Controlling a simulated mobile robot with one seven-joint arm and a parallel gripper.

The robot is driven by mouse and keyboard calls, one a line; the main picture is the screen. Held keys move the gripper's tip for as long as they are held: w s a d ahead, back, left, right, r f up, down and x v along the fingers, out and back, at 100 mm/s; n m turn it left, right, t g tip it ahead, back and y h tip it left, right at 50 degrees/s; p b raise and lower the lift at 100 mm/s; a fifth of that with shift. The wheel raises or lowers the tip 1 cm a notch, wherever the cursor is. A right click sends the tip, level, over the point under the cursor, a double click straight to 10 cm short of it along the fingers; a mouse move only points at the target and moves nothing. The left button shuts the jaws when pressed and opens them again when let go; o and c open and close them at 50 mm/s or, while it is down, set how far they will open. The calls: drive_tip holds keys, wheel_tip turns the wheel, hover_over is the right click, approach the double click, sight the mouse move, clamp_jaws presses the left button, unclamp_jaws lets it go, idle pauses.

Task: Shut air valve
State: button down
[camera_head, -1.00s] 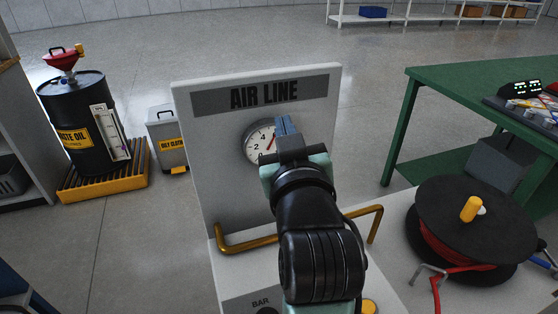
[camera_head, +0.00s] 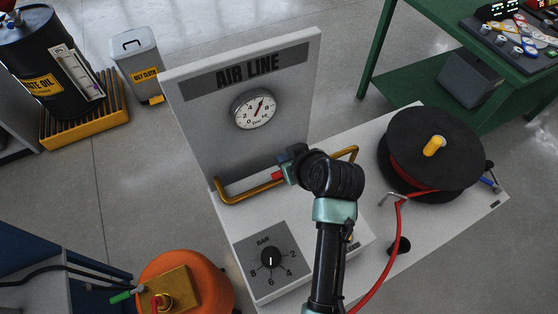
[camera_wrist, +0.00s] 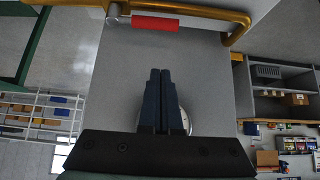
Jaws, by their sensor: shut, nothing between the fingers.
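The air valve's red lever (camera_wrist: 155,23) shows at the top of the wrist view, beside a brass pipe (camera_wrist: 190,10) and roughly in line with it. A silver pivot (camera_wrist: 114,15) is at its left end. In the head view only a small part of the red lever (camera_head: 278,176) shows left of my wrist, with the brass pipe (camera_head: 245,192) running past it. My gripper (camera_wrist: 160,72) is shut and empty, its dark blue fingertips pointing toward the lever with a visible gap in the picture. In the head view my wrist hides the fingertips and most of the valve.
The AIR LINE panel (camera_head: 196,110) stands behind the pipe and carries a gauge (camera_head: 255,108). A BAR knob (camera_head: 270,257) is at front left. A hose reel (camera_head: 400,140) with a red hose (camera_head: 385,255) is on the right. An orange tank (camera_head: 205,280) stands at lower left.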

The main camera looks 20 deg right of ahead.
drive_tip(key=b+x, duration=0.1)
drive_tip(key=x, duration=0.9)
drive_tip(key=shift+w+f, duration=0.1)
drive_tip(key=shift+f, duration=0.05)
drive_tip(key=s, duration=0.1)
drive_tip(key=s+p, duration=0.1)
drive_tip(key=shift+s+d, duration=0.25)
drive_tip(key=shift+s, duration=0.05)
drive_tip(key=shift+s+d+f, duration=0.15)
drive_tip(key=shift+s+f, duration=0.1)
drive_tip(key=shift+s, duration=0.4)
